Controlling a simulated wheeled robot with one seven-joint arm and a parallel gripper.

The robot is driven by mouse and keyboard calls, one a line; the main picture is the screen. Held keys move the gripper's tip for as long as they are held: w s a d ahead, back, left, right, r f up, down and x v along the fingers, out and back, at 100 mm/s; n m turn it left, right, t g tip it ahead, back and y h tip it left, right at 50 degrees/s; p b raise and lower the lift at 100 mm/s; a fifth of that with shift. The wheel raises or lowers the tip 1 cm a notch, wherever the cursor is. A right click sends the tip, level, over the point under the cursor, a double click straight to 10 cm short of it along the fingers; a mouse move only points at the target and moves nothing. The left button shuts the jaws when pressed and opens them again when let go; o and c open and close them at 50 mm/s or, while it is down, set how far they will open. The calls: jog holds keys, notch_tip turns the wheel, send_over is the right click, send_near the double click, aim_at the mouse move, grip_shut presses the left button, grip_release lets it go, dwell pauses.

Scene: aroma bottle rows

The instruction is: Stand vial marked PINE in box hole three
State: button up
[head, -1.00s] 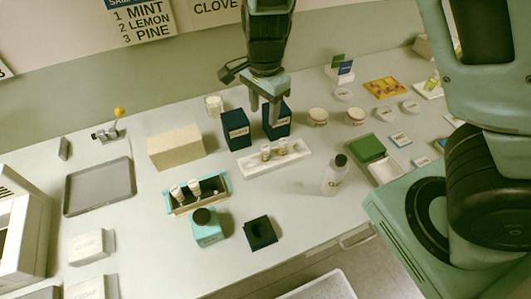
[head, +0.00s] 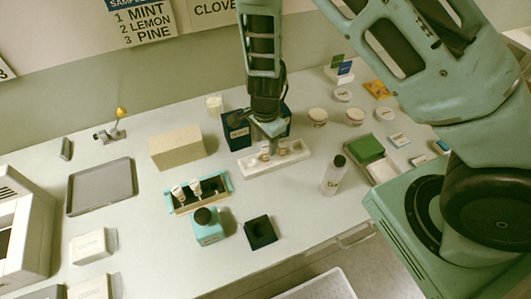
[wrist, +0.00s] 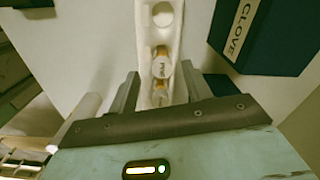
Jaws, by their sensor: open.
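The white rack (head: 245,168) holds two small amber vials with white caps, standing upright: a left vial (head: 265,154) and a right vial (head: 283,149). In the wrist view the nearer vial's cap (wrist: 161,68) bears small lettering that looks like PINE; the other stands close beyond it. My gripper (head: 270,138) is open, low over the rack. Its fingers (wrist: 160,82) are on either side of the rack's vials, with nothing clamped. The teal-edged box (head: 176,208) holds two white-capped vials, at its left and middle; its right end shows no vial.
Dark blue boxes stand just behind the rack; one reads CLOVE (wrist: 238,28). A teal bottle (head: 207,228) and a black block (head: 260,232) stand before the box. A clear bottle with a black cap (head: 334,176) is right of the rack. A wall sign (head: 146,24) lists 1 MINT, 2 LEMON, 3 PINE.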

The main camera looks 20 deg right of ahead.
aim_at(266, 147)
jog(key=shift+w+d+f+p, duration=0.1)
jog(key=shift+f+p, duration=0.15)
jog(key=shift+f, duration=0.9)
jog(key=shift+w+f+p, duration=0.1)
jog(key=shift+f+p, duration=0.15)
jog(key=shift+f, duration=0.9)
jog(key=c, duration=1.1)
jog(key=shift+o, duration=0.2)
